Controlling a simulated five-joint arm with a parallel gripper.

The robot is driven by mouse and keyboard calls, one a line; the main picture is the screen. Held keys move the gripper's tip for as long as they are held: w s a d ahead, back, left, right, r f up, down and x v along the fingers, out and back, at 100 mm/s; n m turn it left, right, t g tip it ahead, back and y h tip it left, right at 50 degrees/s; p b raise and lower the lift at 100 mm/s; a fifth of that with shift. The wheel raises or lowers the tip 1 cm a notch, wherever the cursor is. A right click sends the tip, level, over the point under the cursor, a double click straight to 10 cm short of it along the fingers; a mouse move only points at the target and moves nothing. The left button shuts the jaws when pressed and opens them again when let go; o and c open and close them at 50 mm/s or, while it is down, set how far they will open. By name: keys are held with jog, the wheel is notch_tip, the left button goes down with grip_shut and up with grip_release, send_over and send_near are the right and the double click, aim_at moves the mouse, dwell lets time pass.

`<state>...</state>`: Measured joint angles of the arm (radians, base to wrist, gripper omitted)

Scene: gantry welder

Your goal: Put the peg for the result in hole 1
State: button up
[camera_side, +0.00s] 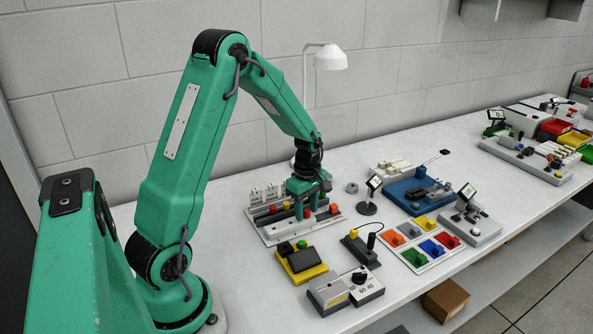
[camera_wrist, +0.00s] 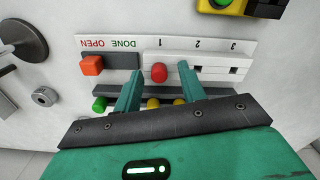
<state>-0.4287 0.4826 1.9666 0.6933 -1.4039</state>
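In the wrist view a white plate (camera_wrist: 215,58) carries upside-down labels OPEN, DONE, 1, 2 and 3. A red round-headed peg (camera_wrist: 159,72) stands at position 1, in line with the empty holes 2 (camera_wrist: 197,69) and 3 (camera_wrist: 233,71). My gripper (camera_wrist: 160,70) is open, with one finger on each side of the red peg and gaps between. A green peg (camera_wrist: 99,104) and yellow pegs (camera_wrist: 153,103) stand in the dark rack, partly hidden by my gripper. In the side view my gripper (camera_side: 306,208) is low over this station.
An orange square (camera_wrist: 91,65) sits by OPEN.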

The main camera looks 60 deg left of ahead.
jog(key=shift+r, duration=0.1)
jog(key=shift+r, duration=3.85)
jog(key=shift+s+d+r+m, duration=0.1)
jog(key=shift+d+r+m, duration=0.2)
jog(key=shift+r, duration=0.05)
jog(key=s+d+r+m+t, duration=0.5)
jog(key=s+d+r+m, duration=0.8)
jog(key=m, duration=0.7)
jog(key=s+d, duration=0.3)
jog(key=d, duration=0.1)
jog(key=shift+t, duration=0.3)
